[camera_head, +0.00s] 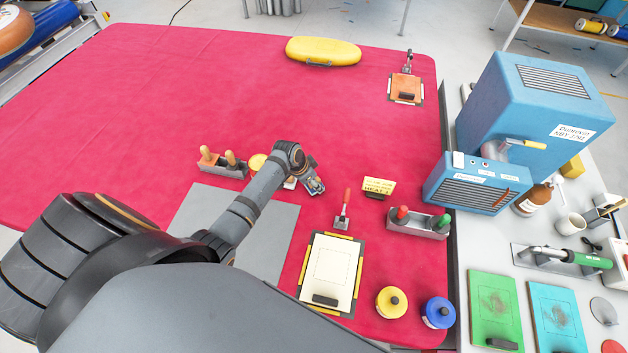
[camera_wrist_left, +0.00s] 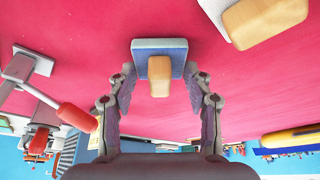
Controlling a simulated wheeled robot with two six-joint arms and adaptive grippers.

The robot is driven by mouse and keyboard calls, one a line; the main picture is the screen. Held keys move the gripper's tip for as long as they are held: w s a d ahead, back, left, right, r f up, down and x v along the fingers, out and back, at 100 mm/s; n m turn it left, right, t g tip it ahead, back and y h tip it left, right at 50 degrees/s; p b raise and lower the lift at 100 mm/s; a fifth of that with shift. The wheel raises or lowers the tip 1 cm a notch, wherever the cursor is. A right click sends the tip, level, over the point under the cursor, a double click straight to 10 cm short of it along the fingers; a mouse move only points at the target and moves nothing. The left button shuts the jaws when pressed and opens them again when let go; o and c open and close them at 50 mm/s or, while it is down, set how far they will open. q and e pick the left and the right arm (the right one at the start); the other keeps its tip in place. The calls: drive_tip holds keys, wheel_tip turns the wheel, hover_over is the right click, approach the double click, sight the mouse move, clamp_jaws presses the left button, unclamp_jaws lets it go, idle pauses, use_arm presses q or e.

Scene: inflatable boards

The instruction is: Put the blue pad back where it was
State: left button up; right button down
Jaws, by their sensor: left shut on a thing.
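The blue pad (camera_wrist_left: 174,48) is a small block with a light face and a wooden handle (camera_wrist_left: 159,75). My left gripper (camera_wrist_left: 158,88) is shut on it, with the fingers along the pad's two sides and the handle between them. In the head view my left gripper (camera_head: 315,187) is over the red table, near the middle, and mostly hides the pad. Whether the pad touches the cloth cannot be told. A white pad (camera_head: 290,183) with a wooden handle lies just left of the gripper; it also shows at the wrist view's top right (camera_wrist_left: 214,8). My right gripper is out of view.
A grey holder (camera_head: 222,172) with wooden-handled tools stands left of the gripper, a sign (camera_head: 378,188) and red-handled clamp (camera_head: 342,222) to its right. A tool rack (camera_head: 418,230) and clamped white board (camera_head: 330,270) are nearer.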

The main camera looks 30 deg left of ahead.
use_arm(q)
drive_tip(key=shift+f, duration=0.1)
drive_tip(key=o, duration=1.1)
drive_tip(key=v, duration=1.2)
drive_tip(key=shift+a+b, duration=0.1)
drive_tip(key=shift+b, duration=0.25)
